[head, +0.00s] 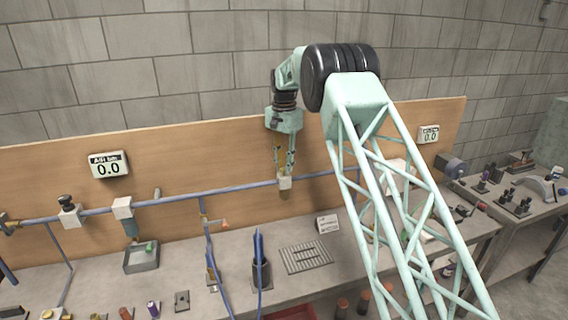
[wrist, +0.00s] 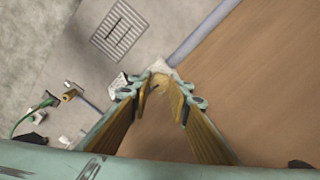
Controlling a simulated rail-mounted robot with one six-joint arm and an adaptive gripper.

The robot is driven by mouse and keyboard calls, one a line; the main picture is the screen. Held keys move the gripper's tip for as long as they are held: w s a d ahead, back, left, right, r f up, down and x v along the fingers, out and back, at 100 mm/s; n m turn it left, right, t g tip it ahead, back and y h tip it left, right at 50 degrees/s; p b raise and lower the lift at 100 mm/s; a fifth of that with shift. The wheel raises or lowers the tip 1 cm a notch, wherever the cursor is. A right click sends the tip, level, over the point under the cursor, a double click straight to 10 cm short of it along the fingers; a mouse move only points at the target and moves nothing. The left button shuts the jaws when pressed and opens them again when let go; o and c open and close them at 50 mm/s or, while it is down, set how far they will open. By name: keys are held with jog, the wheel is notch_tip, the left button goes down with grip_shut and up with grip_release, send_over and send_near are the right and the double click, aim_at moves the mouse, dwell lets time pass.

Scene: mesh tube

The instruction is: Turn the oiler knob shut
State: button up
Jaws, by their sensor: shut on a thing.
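The oiler (head: 285,184) sits on the blue pipe along the wooden back panel, a pale block with a brownish bowl below it. My gripper (head: 284,171) points straight down onto the top of the oiler. In the wrist view my gripper (wrist: 161,88) has its two yellow-padded fingers close together around the small tan oiler knob (wrist: 160,79). The knob is mostly hidden between the fingertips, and its turned position cannot be read. In the head view the fingers cover the knob.
The blue pipe (head: 240,187) runs left and right of the oiler. A slotted grate (head: 306,257) and a small white sign (head: 327,223) are on the bench below. A holder with blue rods (head: 261,270) stands left of them.

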jog(key=n+p, duration=0.1)
jog(key=n, duration=0.4)
jog(key=shift+p, duration=0.35)
jog(key=n+p, duration=0.1)
jog(key=n, duration=0.9)
jog(key=shift+n, duration=0.4)
jog(key=shift+n+p, duration=0.4)
jog(key=shift+n, duration=1.7)
jog(key=o, duration=0.9)
jog(key=shift+c, duration=0.2)
jog(key=shift+r, duration=0.15)
